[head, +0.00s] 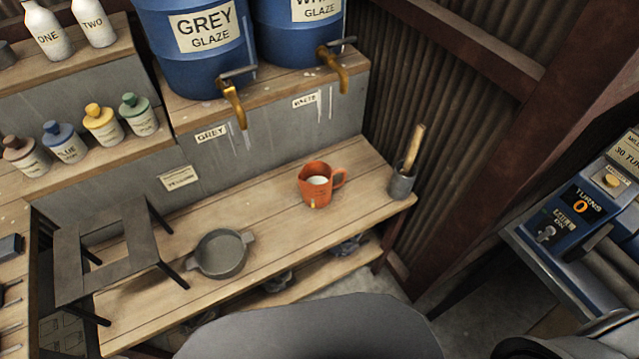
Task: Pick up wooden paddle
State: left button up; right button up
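A wooden paddle (413,146) stands nearly upright, leaning slightly right, in a small grey cup (401,183) at the right end of the wooden bench (270,235). Its upper part shows above the rim; its lower end is hidden inside the cup. Neither of my grippers can be made out in the head view.
An orange jug (318,184) with pale contents stands left of the cup. A grey two-handled pan (222,253) and a dark stand (105,250) are further left. Blue glaze barrels (195,65) with brass taps overhang behind. A blue control box (575,225) is at right.

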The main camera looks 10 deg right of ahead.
aim_at(409, 166)
jog(key=z, duration=0.35)
jog(key=k, duration=1.05)
jog(key=z, duration=1.8)
jog(key=i, duration=1.55)
jog(key=u, duration=0.95)
